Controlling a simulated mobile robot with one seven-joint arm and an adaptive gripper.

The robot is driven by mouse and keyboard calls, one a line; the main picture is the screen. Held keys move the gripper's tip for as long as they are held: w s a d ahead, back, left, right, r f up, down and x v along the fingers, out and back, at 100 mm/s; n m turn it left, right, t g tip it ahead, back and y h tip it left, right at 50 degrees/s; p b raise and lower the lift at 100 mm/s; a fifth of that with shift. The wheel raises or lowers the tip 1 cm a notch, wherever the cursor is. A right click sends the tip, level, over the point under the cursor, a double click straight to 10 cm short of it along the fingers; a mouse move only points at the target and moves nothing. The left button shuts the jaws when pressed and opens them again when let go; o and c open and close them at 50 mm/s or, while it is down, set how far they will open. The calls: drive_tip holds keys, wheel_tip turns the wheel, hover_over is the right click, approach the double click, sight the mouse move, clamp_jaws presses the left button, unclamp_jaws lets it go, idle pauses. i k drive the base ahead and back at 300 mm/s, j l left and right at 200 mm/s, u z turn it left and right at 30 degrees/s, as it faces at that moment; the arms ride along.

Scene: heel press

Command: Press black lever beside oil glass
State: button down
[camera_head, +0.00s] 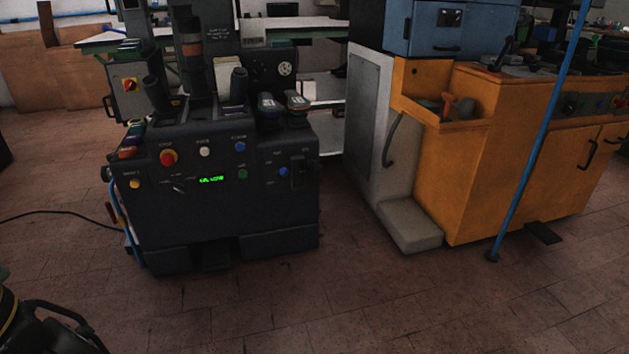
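The dark heel press (225,215) stands left of centre, its front panel facing me. I cannot make out the oil glass for certain. A round pale dial (286,69) shows on its upper right, but I cannot tell if this is the glass. A small black switch or lever (298,171) sits at the right of the front panel, right of a blue button. A thick dark upright part (156,90) rises at the upper left; I cannot tell which part is the task's black lever. My gripper is not clearly seen.
An orange machine (475,165) with a blue cabinet (435,30) stands to the right, a grey foot block (409,229) at its base. A slanted blue pole (535,150) stands before it. A black cable (60,213) lies at left. A dark object (50,325) fills the lower left corner. The front floor is mostly clear.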

sight(317, 167)
drive_tip(key=i+j, duration=0.1)
drive_tip(key=i, duration=0.7)
drive_tip(key=i+z, duration=0.1)
drive_tip(key=i, duration=0.75)
